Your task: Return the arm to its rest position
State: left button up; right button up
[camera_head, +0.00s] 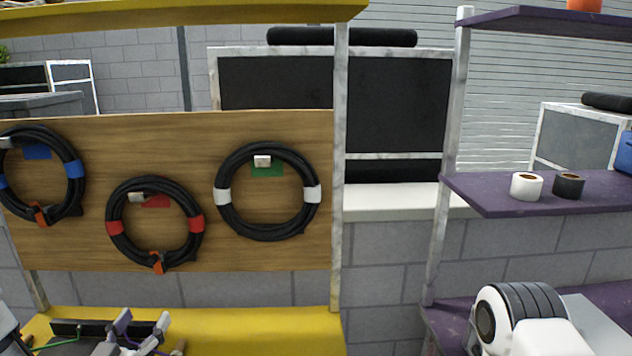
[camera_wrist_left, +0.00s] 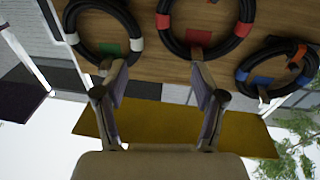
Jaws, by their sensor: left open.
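My left gripper (camera_head: 140,327) is low at the left of the head view, in front of the yellow shelf and below the hanging cable coils. The left wrist view shows its two fingers (camera_wrist_left: 156,68) spread apart with nothing between them. That view is turned over and shows the board and coils beyond the fingers. No held object shows. My right gripper is not in view.
Black coils with blue (camera_head: 40,175), red (camera_head: 155,225) and white (camera_head: 268,192) bands hang on a wooden board (camera_head: 100,135). A yellow shelf (camera_head: 260,325) lies below. White (camera_head: 526,186) and black (camera_head: 568,186) tape rolls stand on a purple shelf (camera_head: 490,195) at right.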

pick_arm(q)
jog(key=s+d+f+g, duration=0.1)
jog(key=s+f+g, duration=0.1)
jog(key=f, duration=0.5)
jog(key=s+d+f+g, duration=0.2)
jog(key=s+f+g, duration=0.1)
jog(key=f, duration=0.4)
jog(key=s+d+f+g, duration=0.1)
jog(key=s+f+g, duration=0.2)
jog(key=f, duration=0.4)
jog(key=shift+d+f+g, duration=0.2)
jog(key=shift+d+g, duration=0.15)
jog(key=shift+g, duration=0.15)
jog(key=s+d+f+g+y+b, duration=0.1)
jog(key=s+f+g+b, duration=0.3)
jog(key=s+f+g, duration=0.6)
jog(key=s+f, duration=0.7)
jog(key=s, duration=0.4)
jog(key=shift+d+n, duration=0.25)
jog(key=shift+n, duration=0.15)
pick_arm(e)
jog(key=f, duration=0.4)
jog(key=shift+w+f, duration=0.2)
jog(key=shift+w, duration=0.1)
pick_arm(q)
jog(key=shift+s, duration=0.2)
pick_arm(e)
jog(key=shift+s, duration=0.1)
